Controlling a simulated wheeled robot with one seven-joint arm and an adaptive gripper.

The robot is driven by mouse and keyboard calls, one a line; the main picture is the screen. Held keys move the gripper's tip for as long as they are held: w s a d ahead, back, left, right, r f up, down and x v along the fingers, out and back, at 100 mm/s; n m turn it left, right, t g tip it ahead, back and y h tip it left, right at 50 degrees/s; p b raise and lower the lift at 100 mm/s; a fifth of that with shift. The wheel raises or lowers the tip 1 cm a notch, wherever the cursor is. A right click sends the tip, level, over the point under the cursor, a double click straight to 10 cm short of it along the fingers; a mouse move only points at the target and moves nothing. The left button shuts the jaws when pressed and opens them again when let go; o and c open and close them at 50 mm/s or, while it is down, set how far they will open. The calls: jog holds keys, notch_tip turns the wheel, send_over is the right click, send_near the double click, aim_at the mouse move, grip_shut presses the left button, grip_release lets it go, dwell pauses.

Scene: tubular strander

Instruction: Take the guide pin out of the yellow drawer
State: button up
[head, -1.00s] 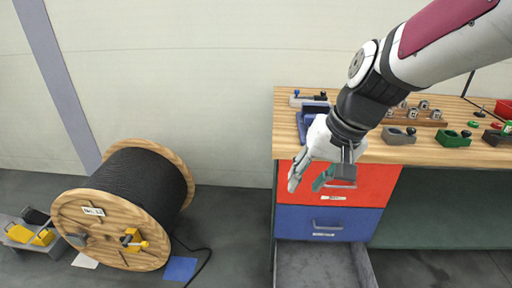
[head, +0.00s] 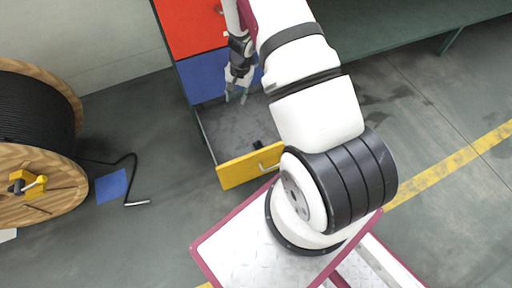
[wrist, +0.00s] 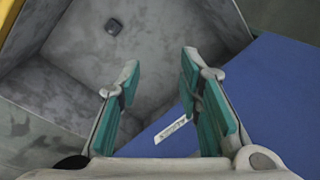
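The yellow drawer (head: 236,170) is pulled open under the blue drawer, with a grey inside. My gripper (head: 236,98) points down over the back part of the open drawer, close to the blue front. In the wrist view its two teal-padded fingers (wrist: 160,68) are apart with nothing between them.
The blue drawer (head: 205,78) and red drawer (head: 185,28) are shut above. A wooden cable reel (head: 50,185) stands at the left, with a blue mat (head: 111,186) and a loose cable end (head: 138,203) on the floor.

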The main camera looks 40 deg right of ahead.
jog(key=s+d+f+m+g+h+b, duration=0.1)
jog(key=s+d+f+b, duration=0.15)
jog(key=f, duration=0.55)
jog(key=s+d+f+m+b, duration=0.1)
jog(key=s+d+f, duration=0.15)
jog(key=f, duration=0.55)
jog(key=b, duration=0.3)
send_over(258, 141)
jog(key=f, duration=0.8)
jog(key=shift+w+a, duration=0.15)
jog(key=shift+w, duration=0.25)
jog(key=shift+s+d+f+b, duration=0.15)
jog(key=shift+f+b, duration=0.5)
jog(key=shift+f, duration=0.85)
jog(key=shift+s+d+f+b, duration=0.15)
jog(key=shift+f+b, duration=0.5)
jog(key=shift+f, duration=0.8)
jog(key=shift+w+r, duration=0.1)
grip_shut()
